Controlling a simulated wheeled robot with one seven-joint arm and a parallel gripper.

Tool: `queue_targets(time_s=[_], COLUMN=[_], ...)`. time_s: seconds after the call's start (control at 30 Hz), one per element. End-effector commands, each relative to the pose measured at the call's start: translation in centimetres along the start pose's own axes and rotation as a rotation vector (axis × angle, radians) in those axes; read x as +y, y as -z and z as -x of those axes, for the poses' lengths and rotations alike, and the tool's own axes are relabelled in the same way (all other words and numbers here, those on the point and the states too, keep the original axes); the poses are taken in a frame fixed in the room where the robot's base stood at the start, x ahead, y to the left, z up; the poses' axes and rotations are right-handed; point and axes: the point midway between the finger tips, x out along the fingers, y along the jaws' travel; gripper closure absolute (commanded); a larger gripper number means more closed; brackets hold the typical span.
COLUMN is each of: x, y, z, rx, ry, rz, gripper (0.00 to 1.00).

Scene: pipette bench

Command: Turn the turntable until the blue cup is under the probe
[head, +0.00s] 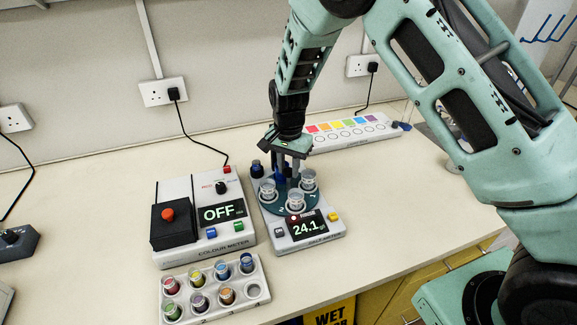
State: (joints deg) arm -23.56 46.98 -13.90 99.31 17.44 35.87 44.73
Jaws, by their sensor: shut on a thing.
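The turntable (281,208) is a round teal disc on top of the white salt meter (291,242), whose display reads 24.1. Clear cups stand around its rim: one at the left (267,190), one at the front (295,202) and one at the right (308,181). I cannot tell any blue content in these three. My gripper (288,178) points down over the disc's middle, its fingers shut on the turntable's centre post, which they largely hide. A dark blue part (279,172) shows behind the fingers; whether it is the probe or a cup is unclear.
The colour meter (203,222), reading OFF, stands close at the left. A white rack (213,291) of coloured vials is at the front left. A long white strip (350,134) with coloured squares lies behind. Bench to the right (400,200) is clear. Cables run to wall sockets.

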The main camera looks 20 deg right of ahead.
Motion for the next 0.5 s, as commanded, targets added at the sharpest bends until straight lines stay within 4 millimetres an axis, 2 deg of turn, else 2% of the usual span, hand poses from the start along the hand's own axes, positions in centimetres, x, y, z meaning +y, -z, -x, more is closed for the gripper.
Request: queue_targets(time_s=[0.2, 0.23, 0.3, 0.5], x=[-0.12, -0.12, -0.11, -0.05], y=[0.15, 0.15, 0.13, 0.07], z=[0.18, 0.19, 0.17, 0.09], rx=[0.004, 0.004, 0.003, 0.002], ry=[0.004, 0.004, 0.004, 0.002], rz=[0.000, 0.000, 0.000, 0.000], gripper=[1.00, 0.71, 0.52, 0.52])
